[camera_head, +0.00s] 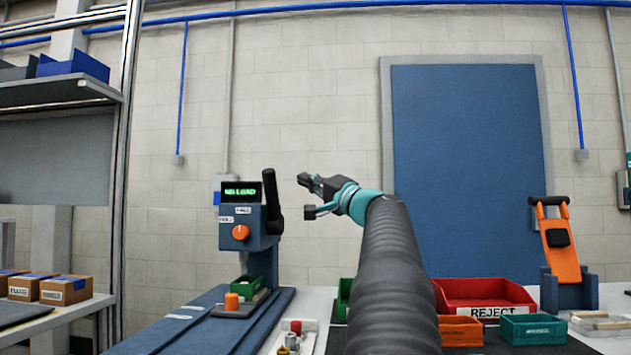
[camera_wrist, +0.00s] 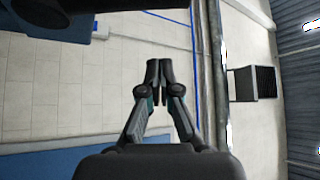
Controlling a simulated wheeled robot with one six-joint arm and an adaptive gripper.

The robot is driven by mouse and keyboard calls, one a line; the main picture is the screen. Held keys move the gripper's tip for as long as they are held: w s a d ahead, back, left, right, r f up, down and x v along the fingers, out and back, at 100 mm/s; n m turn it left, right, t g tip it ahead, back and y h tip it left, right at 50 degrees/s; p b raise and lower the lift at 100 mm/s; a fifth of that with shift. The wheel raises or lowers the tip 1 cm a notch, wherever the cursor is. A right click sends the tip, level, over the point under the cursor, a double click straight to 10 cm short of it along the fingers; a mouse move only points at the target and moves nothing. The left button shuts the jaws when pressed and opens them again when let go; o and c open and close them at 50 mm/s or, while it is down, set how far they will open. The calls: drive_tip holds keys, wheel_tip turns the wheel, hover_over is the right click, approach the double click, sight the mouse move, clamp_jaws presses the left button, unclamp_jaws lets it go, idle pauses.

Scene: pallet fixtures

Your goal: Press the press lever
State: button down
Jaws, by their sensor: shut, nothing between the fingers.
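The blue-grey press (camera_head: 246,222) stands left of centre in the head view. Its black press lever (camera_head: 271,202) is on its right side, close to upright. The press has a green-lit display (camera_head: 241,192) that seems to read "NO LOAD" and an orange knob (camera_head: 240,232). My gripper (camera_head: 305,196) is in the air right of the lever, with a gap between them in the picture. In the wrist view my gripper (camera_wrist: 159,70) has its fingertips together with nothing between them. A dark shape (camera_wrist: 95,12) crosses that view's top left; I cannot tell whether it is the lever.
A green bin (camera_head: 262,266) and an orange part (camera_head: 232,301) sit at the press base. A red REJECT bin (camera_head: 484,293), a teal bin (camera_head: 532,330) and an orange fixture (camera_head: 561,250) stand at right. Cardboard boxes (camera_head: 66,290) are on the left shelf.

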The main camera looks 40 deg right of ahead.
sight(273, 203)
drive_tip(key=shift+w+a+p, duration=0.2)
drive_tip(key=shift+w+a, duration=0.7)
drive_tip(key=shift+w, duration=0.25)
drive_tip(key=shift+w+a+p, duration=0.2)
drive_tip(key=shift+w+a, duration=0.7)
drive_tip(key=shift+w, duration=0.25)
